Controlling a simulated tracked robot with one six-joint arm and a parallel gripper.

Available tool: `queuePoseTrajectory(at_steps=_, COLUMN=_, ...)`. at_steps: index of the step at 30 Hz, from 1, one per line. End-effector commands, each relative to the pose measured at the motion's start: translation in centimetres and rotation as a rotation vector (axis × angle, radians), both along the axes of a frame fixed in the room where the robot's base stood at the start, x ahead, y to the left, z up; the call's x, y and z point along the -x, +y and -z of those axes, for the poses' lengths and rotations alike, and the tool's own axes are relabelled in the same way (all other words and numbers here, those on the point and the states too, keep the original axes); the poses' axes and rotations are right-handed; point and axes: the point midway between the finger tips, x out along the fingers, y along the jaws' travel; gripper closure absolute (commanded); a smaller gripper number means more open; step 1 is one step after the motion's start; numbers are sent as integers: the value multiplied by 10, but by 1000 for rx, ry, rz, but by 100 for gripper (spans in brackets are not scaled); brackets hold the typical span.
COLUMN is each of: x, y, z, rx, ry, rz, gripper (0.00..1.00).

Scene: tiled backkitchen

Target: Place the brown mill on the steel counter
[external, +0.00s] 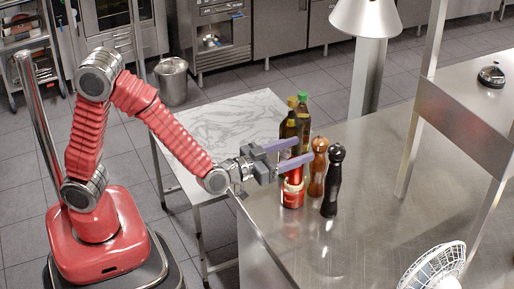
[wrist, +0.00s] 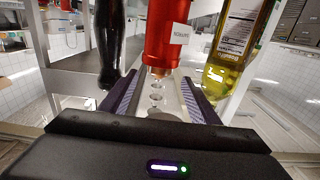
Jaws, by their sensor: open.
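The brown mill (external: 318,168) stands upright on the steel counter (external: 375,220), close beside the black mill (external: 333,182). My gripper (external: 307,150) is open, its two fingers reaching over the counter at the group of bottles and mills. The lower finger's tip is close to the brown mill; I cannot tell if they touch. A red bottle (external: 293,190) is at the fingers, partly hidden by them.
Dark and green-capped bottles (external: 303,108) stand behind the fingers. An oil bottle (wrist: 232,50) is right in the wrist view, and the black mill (wrist: 108,45) left. A lamp (external: 366,18), a shelf (external: 465,100) and a fan (external: 435,268) border the counter. Its middle is clear.

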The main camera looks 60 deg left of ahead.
Motion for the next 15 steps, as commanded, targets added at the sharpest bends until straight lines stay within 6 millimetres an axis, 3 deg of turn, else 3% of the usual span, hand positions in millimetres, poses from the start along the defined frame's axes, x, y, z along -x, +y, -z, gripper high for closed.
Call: queuePoseTrajectory(at_steps=15, x=0, y=9, z=-9, rx=30, ry=59, rz=42, gripper=44)
